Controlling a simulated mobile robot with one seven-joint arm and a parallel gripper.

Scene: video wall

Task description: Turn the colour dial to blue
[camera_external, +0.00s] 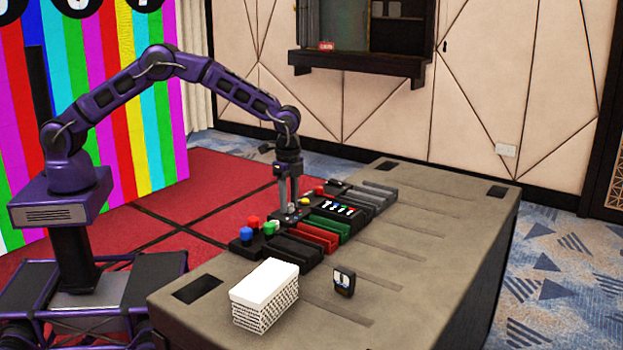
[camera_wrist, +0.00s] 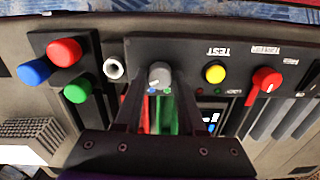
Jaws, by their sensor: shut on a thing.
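The colour dial (camera_wrist: 159,72) is a small grey knob on a black panel, near the middle of the wrist view. Small coloured dots, blue and green among them, show just below it. My gripper (camera_wrist: 160,80) points down at the panel, with one finger on each side of the knob, shut on it. In the external view my gripper (camera_external: 288,206) reaches down to the controls and mostly hides the dial. I cannot tell which colour the dial points to.
Red (camera_wrist: 64,52), blue (camera_wrist: 34,72) and green (camera_wrist: 78,91) buttons stand left of the dial, with a silver socket-like part (camera_wrist: 114,68) between.

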